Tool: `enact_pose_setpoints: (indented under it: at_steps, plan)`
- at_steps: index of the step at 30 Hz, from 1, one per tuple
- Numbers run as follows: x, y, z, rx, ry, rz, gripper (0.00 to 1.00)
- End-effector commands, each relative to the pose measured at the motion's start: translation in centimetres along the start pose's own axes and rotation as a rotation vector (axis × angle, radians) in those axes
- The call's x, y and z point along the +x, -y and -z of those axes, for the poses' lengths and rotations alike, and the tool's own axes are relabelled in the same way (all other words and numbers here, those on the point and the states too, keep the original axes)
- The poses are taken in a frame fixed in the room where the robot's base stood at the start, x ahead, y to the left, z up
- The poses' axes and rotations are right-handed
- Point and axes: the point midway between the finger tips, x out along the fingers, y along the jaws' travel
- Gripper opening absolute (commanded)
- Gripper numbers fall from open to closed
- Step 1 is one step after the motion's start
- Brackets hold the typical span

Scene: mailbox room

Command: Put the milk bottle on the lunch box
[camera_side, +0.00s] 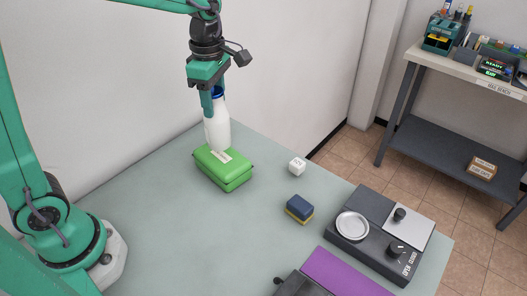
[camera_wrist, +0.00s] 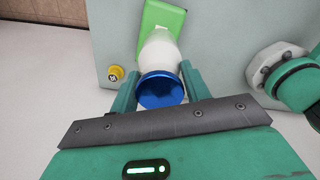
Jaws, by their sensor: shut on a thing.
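The milk bottle (camera_side: 218,131) is white with a blue cap and looks upright. My gripper (camera_side: 212,103) is shut on its upper part, just under the cap. The green lunch box (camera_side: 226,171), with a pale label on top, lies on the table. In the side view the bottle's lower end shows just behind and above the box's far edge; I cannot tell whether they touch. In the wrist view the blue cap (camera_wrist: 160,89) sits between my fingers (camera_wrist: 158,76), and the bottle covers the near end of the lunch box (camera_wrist: 163,14).
A dark panel (camera_side: 376,240) with a round plate and knobs is at the table's right. A small yellow round thing (camera_wrist: 116,73) shows in the wrist view. A wall borders the far edge.

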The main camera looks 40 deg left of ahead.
Motion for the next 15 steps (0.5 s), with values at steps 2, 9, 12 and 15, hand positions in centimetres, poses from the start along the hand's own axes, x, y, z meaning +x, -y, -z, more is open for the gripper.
enact_pose_setpoints:
  at_steps: [2,9,12,15]
  plan:
    - [0.2,-0.4,0.3,-0.002,0.001,-0.002,0.00]
    - [0.4,-0.6,0.3,0.001,0.001,-0.002,0.00]
    - [0.8,-0.6,0.3,0.000,0.001,-0.001,0.00]
    - [1.8,-0.5,0.3,0.000,0.000,0.000,0.00]
